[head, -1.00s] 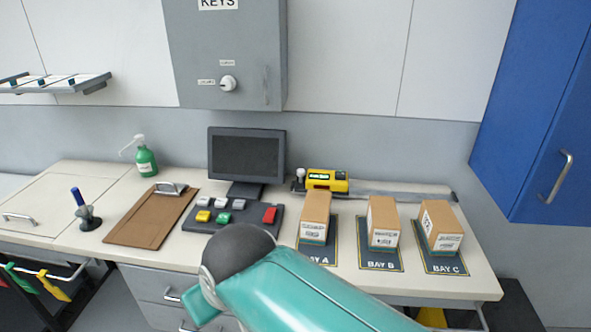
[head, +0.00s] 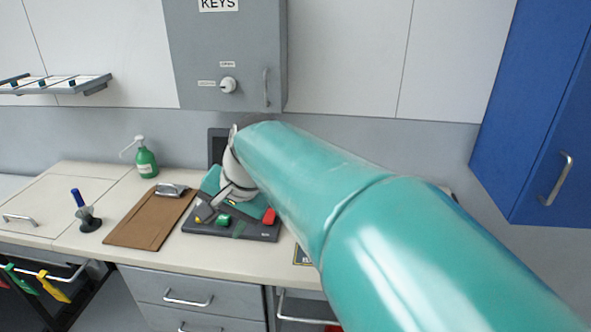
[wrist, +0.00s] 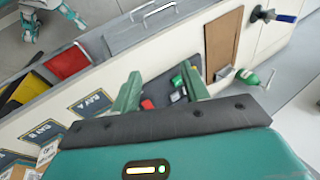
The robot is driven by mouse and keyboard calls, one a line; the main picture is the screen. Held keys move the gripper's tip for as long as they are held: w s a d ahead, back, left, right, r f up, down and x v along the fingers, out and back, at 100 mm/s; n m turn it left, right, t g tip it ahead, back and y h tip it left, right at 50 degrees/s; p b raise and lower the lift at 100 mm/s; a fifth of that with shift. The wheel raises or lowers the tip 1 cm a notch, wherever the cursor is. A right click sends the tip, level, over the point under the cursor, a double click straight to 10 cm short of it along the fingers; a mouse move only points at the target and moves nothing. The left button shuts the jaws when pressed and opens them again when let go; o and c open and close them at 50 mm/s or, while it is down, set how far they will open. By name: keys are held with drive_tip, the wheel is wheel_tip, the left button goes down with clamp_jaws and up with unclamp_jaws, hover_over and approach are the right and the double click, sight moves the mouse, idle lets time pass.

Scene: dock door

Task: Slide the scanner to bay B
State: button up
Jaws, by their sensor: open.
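My gripper (wrist: 160,84) is open and empty, its two green fingers apart in the wrist view. The button panel (wrist: 176,96) shows beyond and between the fingers. In the head view the hand is over the same panel (head: 262,232), partly covering it. The yellow scanner and its rail are not visible now; my arm covers that part of the bench in the head view. In the wrist view the bay A mat (wrist: 90,104) and bay B mat (wrist: 42,131) lie at the left. Only a corner of a mat (head: 301,257) shows in the head view.
A monitor (head: 216,144) stands behind the panel, mostly hidden by my arm. A clipboard (head: 150,218), a green pump bottle (head: 146,160) and a pen stand (head: 88,215) are to the left. A grey key cabinet (head: 225,50) and blue cabinet (head: 535,110) hang above.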

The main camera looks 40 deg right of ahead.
drive_tip(key=w+d+r+m+y, duration=0.1)
drive_tip(key=w+d+m, duration=0.5)
drive_tip(key=d, duration=0.5)
drive_tip(key=d+f+m+t, duration=0.1)
drive_tip(key=d+m+t, duration=0.1)
drive_tip(key=d+m, duration=0.9)
drive_tip(key=d+f+m+t, duration=0.2)
drive_tip(key=d+m, duration=0.2)
drive_tip(key=d, duration=1.3)
drive_tip(key=x, duration=1.3)
drive_tip(key=shift+f, duration=0.15)
drive_tip(key=shift+s, duration=0.1)
clamp_jaws()
